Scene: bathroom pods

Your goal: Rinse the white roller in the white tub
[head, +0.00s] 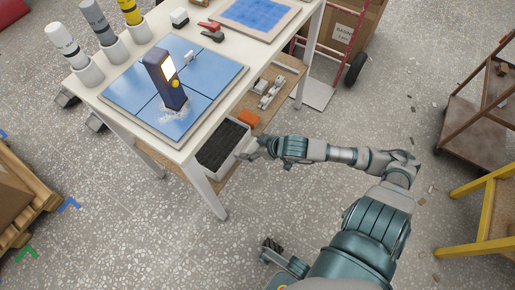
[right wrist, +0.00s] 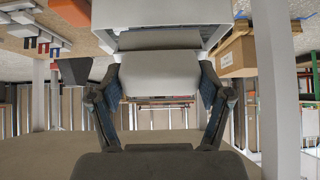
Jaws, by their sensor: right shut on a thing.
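The white tub (head: 201,166) with a dark ribbed inside is on the low shelf under the table, near the front leg. My right gripper (head: 250,150) is at the tub's right side in the head view. In the right wrist view its two fingers (right wrist: 160,112) are shut on a pale, flat-faced piece (right wrist: 160,78), which looks like part of the tub. Whether the tub is lifted off the shelf I cannot tell. I cannot pick out the white roller with certainty; a small white piece (head: 189,57) lies on the blue tiles.
The table (head: 195,150) carries blue tiles (head: 215,75), an upright dark device with a lit screen (head: 167,80), and tubes in cups (head: 88,75). An orange block (head: 249,119) is on the shelf. A hand truck (head: 320,92) stands behind. Floor in front is open.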

